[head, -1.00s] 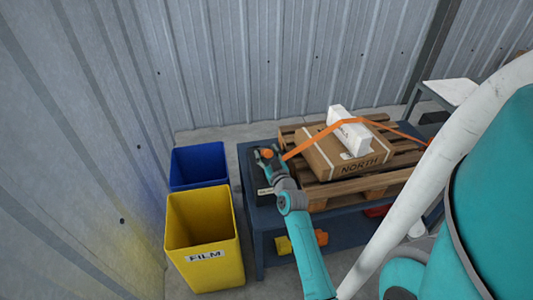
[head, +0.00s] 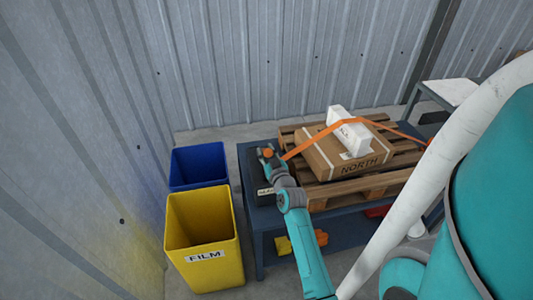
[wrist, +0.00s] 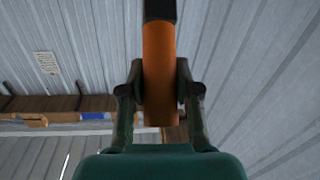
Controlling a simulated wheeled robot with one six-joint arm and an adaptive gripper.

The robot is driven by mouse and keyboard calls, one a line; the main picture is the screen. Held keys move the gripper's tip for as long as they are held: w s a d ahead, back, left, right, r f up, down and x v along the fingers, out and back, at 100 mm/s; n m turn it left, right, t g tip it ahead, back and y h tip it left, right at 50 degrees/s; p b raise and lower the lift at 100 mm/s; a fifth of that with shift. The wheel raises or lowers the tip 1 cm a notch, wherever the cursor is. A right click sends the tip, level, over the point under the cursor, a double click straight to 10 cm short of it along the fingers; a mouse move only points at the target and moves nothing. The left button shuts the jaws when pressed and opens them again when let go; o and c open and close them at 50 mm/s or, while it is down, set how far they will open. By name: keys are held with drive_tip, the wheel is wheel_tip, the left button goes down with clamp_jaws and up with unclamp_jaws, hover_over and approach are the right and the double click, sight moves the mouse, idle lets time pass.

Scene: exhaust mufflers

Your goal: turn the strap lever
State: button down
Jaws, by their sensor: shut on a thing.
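The strap lever has an orange grip and a dark end. It fills the middle of the wrist view (wrist: 160,50), upright in the picture between my fingers. My gripper (wrist: 158,90) is shut on the orange grip, one finger on each side. In the head view, the lever's orange part (head: 268,153) shows at the left end of the table, with my gripper (head: 271,160) around it. An orange strap (head: 310,143) runs from beside the lever up over a white box (head: 349,131) and a brown carton (head: 345,160). My gripper hides the lever's base.
The carton lies on a wooden pallet (head: 340,190) on a blue table (head: 258,222). A yellow bin (head: 205,240) marked FILM and a blue bin (head: 200,165) stand left of the table. Corrugated metal walls (head: 270,60) close off the back and left.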

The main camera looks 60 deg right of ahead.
drive_tip(key=shift+w+d+r+g+y, duration=0.3)
drive_tip(key=shift+d+r+g, duration=0.05)
drive_tip(key=shift+r, duration=0.15)
drive_tip(key=shift+w+d+r+g+y, duration=0.3)
drive_tip(key=shift+d+r+g, duration=0.05)
drive_tip(key=shift+r, duration=0.1)
drive_tip(key=w+d+r+g+y, duration=0.3)
drive_tip(key=w+d+g+y, duration=0.2)
drive_tip(key=w+d, duration=0.1)
drive_tip(key=shift+w+d+m+y, duration=0.15)
drive_tip(key=shift+d+m+y, duration=0.25)
drive_tip(key=shift+d, duration=0.3)
drive_tip(key=c, duration=0.8)
unclamp_jaws()
drive_tip(key=shift+r, duration=0.1)
drive_tip(key=v, duration=1.1)
drive_tip(key=shift+a+r, duration=0.15)
drive_tip(key=shift+r, duration=0.25)
drive_tip(key=shift+f, duration=0.1)
